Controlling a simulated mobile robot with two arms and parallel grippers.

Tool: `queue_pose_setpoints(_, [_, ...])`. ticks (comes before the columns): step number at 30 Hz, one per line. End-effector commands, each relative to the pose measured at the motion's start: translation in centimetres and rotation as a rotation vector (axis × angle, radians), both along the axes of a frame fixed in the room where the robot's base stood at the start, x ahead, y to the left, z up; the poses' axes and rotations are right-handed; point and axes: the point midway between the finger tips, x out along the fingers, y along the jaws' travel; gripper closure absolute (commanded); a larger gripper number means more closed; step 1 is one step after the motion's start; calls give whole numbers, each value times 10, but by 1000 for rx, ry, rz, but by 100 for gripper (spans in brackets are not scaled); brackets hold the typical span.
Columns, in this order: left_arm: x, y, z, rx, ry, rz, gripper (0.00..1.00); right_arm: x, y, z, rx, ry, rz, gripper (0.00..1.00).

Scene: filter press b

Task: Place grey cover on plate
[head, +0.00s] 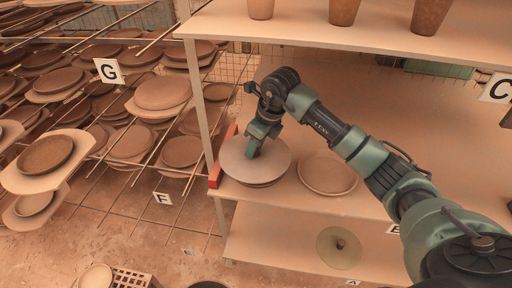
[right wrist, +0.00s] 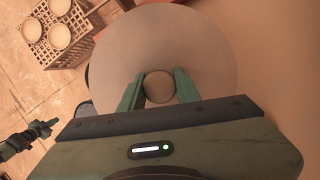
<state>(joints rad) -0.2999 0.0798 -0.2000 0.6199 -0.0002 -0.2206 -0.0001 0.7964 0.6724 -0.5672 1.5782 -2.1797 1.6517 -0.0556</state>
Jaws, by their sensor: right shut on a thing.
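The grey cover (head: 238,163) is a flat round disc near the left end of the middle shelf. My right gripper (head: 254,150) is over it, shut on its round knob (right wrist: 158,87), as the right wrist view shows. In that view the disc (right wrist: 205,55) spreads out below the fingers. The rim of a brown plate (head: 258,184) shows just under the cover in the head view. The cover hides most of that plate, and I cannot tell whether they touch. A dark green part at the left of the right wrist view looks like my left gripper (right wrist: 32,133), too small to read.
A second brown plate (head: 328,173) lies on the shelf to the right. A red block (head: 216,171) stands at the shelf's left edge. A knobbed disc (head: 339,248) lies on the lower shelf. Racks of plates (head: 46,154) fill the left. A crate (head: 132,279) stands on the floor.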

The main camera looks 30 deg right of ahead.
Motion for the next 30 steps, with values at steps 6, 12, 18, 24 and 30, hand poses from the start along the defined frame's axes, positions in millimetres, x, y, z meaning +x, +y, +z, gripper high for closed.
queue_pose_setpoints(6, [0,0,6,0,0,0,100,10,-8,-3,0,2,1,100])
queue_pose_setpoints(12, [0,0,20,0,-1,0,100,9,-7,-28,2,5,0,100])
queue_pose_setpoints(18, [1,-1,19,0,-1,0,100,10,-8,-36,-1,-1,1,100])
queue_pose_setpoints(24, [1,-1,15,0,-2,0,100,10,-8,-40,-1,-1,1,100])
queue_pose_setpoints(30, [1,-1,10,0,-2,0,100,10,-8,-46,-1,-1,1,100])
